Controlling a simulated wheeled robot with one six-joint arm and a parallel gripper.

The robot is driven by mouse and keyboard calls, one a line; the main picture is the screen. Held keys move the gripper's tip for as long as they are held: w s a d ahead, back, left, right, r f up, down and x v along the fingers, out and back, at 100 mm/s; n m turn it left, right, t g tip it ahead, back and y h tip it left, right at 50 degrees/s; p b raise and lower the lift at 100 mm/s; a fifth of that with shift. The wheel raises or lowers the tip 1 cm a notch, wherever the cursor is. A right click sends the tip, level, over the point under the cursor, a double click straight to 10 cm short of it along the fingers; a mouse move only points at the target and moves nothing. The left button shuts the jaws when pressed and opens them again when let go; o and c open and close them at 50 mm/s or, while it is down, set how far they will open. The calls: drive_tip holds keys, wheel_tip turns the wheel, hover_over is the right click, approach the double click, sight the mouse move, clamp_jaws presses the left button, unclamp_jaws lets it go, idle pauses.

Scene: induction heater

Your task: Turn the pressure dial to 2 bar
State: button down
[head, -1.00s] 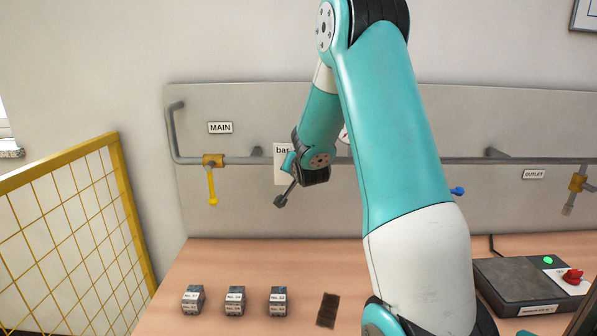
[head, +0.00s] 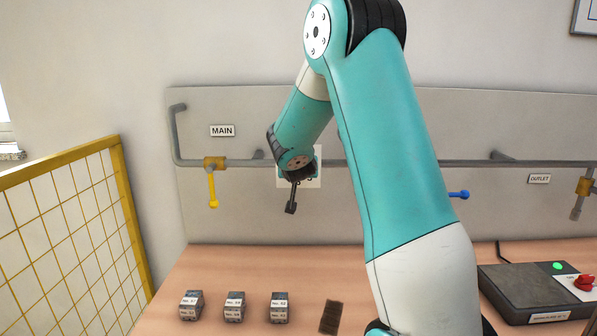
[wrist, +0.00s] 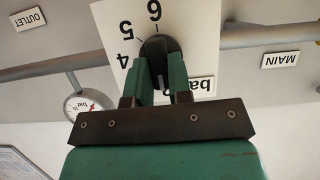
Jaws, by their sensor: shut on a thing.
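The pressure dial's black knob (wrist: 158,46) sits on a white plate (wrist: 113,22) marked "bar" in the wrist view, where the lettering appears upside down. The numbers 4, 5 and 6 show on the plate; the others are hidden or out of frame. My gripper (wrist: 162,72) is shut on the knob, with one green finger on each side of it. I cannot clearly tell which number the knob points to. In the head view the plate (head: 314,182) shows behind my wrist, which hides the knob and most of the markings.
A round gauge (wrist: 88,104) hangs beside the dial. A pipe carries a yellow-handled MAIN valve (head: 212,185), a blue handle (head: 459,195) and an OUTLET valve (head: 582,190). Several small blocks (head: 235,306) and a control box (head: 530,292) are on the table; a yellow fence (head: 75,225) stands left.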

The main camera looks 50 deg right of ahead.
drive_tip(key=shift+a+f, duration=0.1)
drive_tip(key=shift+f, duration=0.25)
drive_tip(key=c, duration=1)
unclamp_jaws()
drive_tip(key=shift+r, duration=0.1)
drive_tip(key=shift+c, duration=0.2)
drive_tip(key=shift+r, duration=0.1)
drive_tip(key=b+v, duration=0.4)
drive_tip(key=v, duration=1.3)
drive_tip(key=shift+r+b, duration=0.2)
drive_tip(key=shift+b, duration=0.1)
drive_tip(key=shift+a, duration=0.1)
